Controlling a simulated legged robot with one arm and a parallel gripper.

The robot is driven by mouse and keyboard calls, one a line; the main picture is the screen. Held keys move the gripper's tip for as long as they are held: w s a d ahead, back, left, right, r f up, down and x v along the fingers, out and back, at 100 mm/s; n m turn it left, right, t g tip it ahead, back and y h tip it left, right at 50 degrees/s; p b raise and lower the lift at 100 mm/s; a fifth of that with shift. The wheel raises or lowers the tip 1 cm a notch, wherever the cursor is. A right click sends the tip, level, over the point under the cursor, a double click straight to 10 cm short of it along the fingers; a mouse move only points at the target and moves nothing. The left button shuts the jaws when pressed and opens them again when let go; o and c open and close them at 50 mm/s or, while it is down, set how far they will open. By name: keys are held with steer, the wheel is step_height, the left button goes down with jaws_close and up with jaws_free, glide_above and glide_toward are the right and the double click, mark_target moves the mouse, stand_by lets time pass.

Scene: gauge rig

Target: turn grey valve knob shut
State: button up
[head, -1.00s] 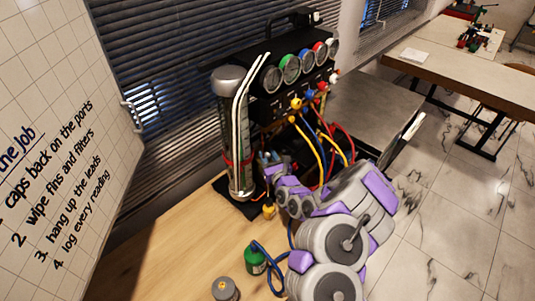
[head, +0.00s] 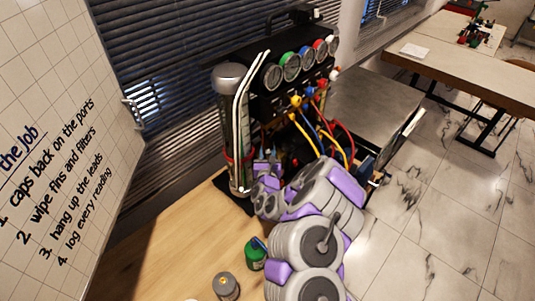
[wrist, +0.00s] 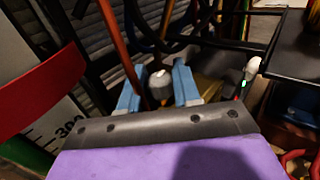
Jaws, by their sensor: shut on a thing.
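The grey valve knob (wrist: 160,84) shows in the wrist view as a small rounded grey cap between my two blue fingertips. My gripper (wrist: 157,90) is shut on it, with one finger on each side. In the head view my gripper (head: 264,170) is low at the front of the black gauge rig (head: 268,104), just right of the foot of the clear cylinder (head: 231,128). The knob cannot be made out there; my arm and the rig's hoses crowd that spot.
Red, blue and yellow hoses (head: 322,130) hang close to my arm. A green bottle (head: 255,257) and a grey container (head: 226,286) stand on the wooden table (head: 165,255). A whiteboard (head: 60,130) stands at left. The table's left part is clear.

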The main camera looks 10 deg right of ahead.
steer(key=shift+r, duration=0.1)
stand_by(0.3)
steer(key=o, duration=0.9)
steer(key=shift+a, duration=0.1)
